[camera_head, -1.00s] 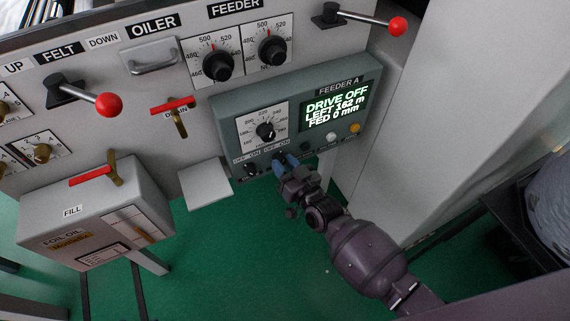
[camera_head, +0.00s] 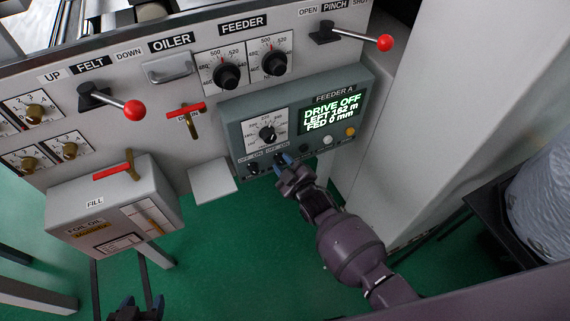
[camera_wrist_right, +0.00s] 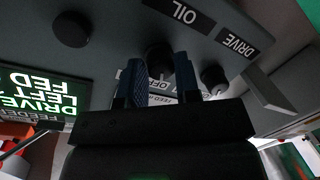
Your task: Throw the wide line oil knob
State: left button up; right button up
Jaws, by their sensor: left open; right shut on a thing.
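The oil knob (camera_wrist_right: 158,58) is a black knob on the grey feeder panel (camera_head: 238,128), near the OIL label in the right wrist view. My right gripper (camera_head: 283,160) is shut on it, with blue fingers (camera_wrist_right: 159,82) on either side. In the head view the gripper mostly hides this knob, so its setting cannot be read. A similar black knob (camera_head: 253,168) by the DRIVE label (camera_wrist_right: 240,43) sits beside it, free of the fingers. My left gripper (camera_head: 140,308) shows only at the bottom edge of the head view, open and away from the panel.
The panel's display (camera_head: 332,114) reads DRIVE OFF. A larger dial (camera_head: 267,133) sits above the knobs. The foil oil box (camera_head: 120,205) and a small grey shelf (camera_head: 212,182) stand left. Red-ended levers (camera_head: 134,110) stick out of the machine wall.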

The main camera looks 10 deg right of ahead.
jog(key=shift+n, duration=0.6)
jog(key=o, duration=0.9)
jog(key=shift+c, duration=0.2)
jog(key=shift+o, duration=0.3)
